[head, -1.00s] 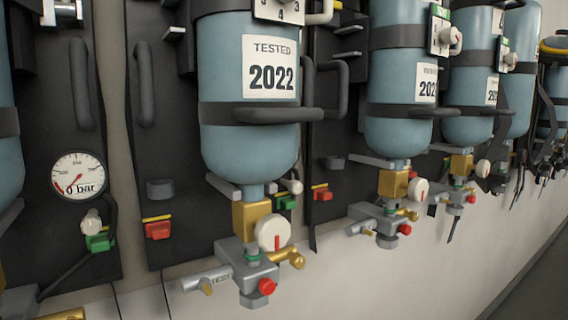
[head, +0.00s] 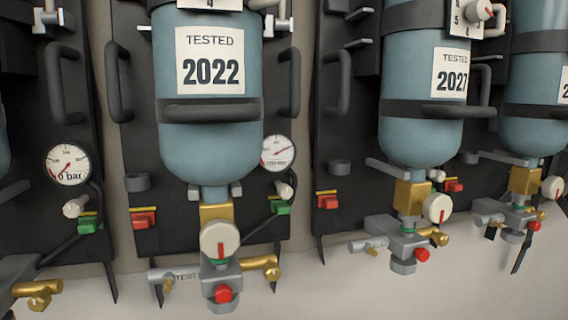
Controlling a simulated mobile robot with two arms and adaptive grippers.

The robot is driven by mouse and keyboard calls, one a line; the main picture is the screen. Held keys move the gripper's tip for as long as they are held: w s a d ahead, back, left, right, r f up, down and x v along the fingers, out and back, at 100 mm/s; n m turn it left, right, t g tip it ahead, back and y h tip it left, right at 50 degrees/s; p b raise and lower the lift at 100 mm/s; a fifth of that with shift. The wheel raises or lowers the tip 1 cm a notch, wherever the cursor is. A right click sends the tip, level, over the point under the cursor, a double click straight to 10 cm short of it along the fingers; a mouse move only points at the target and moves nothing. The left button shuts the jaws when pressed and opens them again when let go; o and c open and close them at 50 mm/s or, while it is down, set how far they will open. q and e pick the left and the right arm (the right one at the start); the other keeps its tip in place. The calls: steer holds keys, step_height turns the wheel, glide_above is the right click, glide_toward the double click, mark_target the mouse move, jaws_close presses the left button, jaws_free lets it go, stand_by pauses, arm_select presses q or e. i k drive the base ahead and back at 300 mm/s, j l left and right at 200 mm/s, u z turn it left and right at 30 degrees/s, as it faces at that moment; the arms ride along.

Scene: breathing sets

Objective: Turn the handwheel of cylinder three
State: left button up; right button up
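Several blue cylinders hang upside down in a row, each on a dark backplate. The nearest whole cylinder (head: 210,140), labelled TESTED 2022, is left of centre. A third cylinder (head: 535,125) at the right edge is partly cut off, with a handwheel (head: 553,187) below. Neither gripper is in view.
A gauge (head: 68,165) at left reads near 0 bar. Another gauge (head: 278,153) sits partly behind the 2022 cylinder, its needle elsewhere. Red buttons (head: 223,294) and brass fittings (head: 262,262) stick out below the cylinders. Dark handles (head: 118,85) project from the backplates. The pale wall below is bare.

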mark_target(437, 208)
steer(key=i+l, duration=0.1)
steer(key=l, duration=0.45)
steer(key=i+l, duration=0.1)
steer(key=l, duration=0.45)
steer(key=i+l, duration=0.1)
steer(key=l, duration=0.45)
